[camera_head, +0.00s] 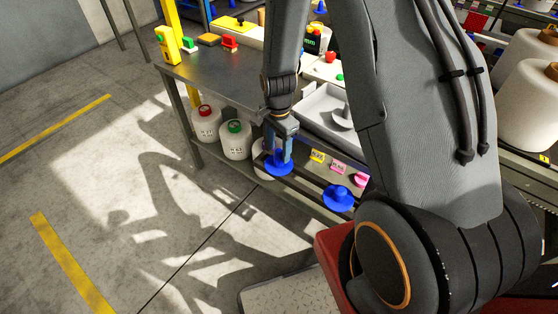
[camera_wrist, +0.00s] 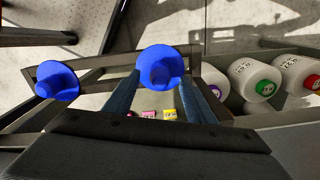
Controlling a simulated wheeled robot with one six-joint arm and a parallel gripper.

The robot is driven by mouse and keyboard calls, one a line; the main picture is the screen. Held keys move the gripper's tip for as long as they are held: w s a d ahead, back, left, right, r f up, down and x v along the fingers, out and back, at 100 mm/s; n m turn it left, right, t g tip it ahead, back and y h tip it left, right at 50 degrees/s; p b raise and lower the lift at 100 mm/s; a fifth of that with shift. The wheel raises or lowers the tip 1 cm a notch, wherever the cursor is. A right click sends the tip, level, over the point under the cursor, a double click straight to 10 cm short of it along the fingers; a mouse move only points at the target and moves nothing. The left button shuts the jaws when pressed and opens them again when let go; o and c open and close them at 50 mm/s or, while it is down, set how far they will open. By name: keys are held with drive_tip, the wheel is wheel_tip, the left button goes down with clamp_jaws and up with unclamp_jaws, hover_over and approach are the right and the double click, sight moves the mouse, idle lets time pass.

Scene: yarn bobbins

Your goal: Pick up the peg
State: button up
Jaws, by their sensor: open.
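One blue peg (camera_head: 268,169) with a round flange is at the tip of my gripper (camera_head: 281,155). In the wrist view this peg (camera_wrist: 160,58) lies centred between the fingertips of my gripper (camera_wrist: 160,84). The fingers are open on either side of it; whether they touch it I cannot tell. A second blue peg (camera_head: 339,198) sits on the dark rail to the right; in the wrist view it (camera_wrist: 57,82) is at the left. The fingers partly hide the first peg in the head view.
A grey workbench (camera_head: 215,86) holds a grey tray (camera_head: 311,113) and small coloured items. White bobbins (camera_head: 236,145) stand on its lower shelf and show at the right in the wrist view (camera_wrist: 253,80). Open concrete floor (camera_head: 110,180) lies at the left.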

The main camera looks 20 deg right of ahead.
drive_tip(key=shift+d+f+p, duration=0.1)
drive_tip(key=shift+f+p, duration=0.25)
drive_tip(key=shift+f, duration=1.75)
drive_tip(key=shift+c, duration=0.5)
clamp_jaws()
drive_tip(key=shift+r, duration=0.15)
drive_tip(key=shift+w+r, duration=0.1)
drive_tip(key=shift+r, duration=0.3)
wheel_tip(320, 180, up, 3)
drive_tip(key=shift+f+b, duration=0.1)
drive_tip(key=shift+b, duration=0.35)
drive_tip(key=s+a+b, duration=0.2)
drive_tip(key=s+a, duration=0.8)
drive_tip(key=a, duration=0.4)
drive_tip(key=shift+s+a+f, duration=0.15)
drive_tip(key=shift+s+a, duration=0.15)
drive_tip(key=shift+s, duration=0.05)
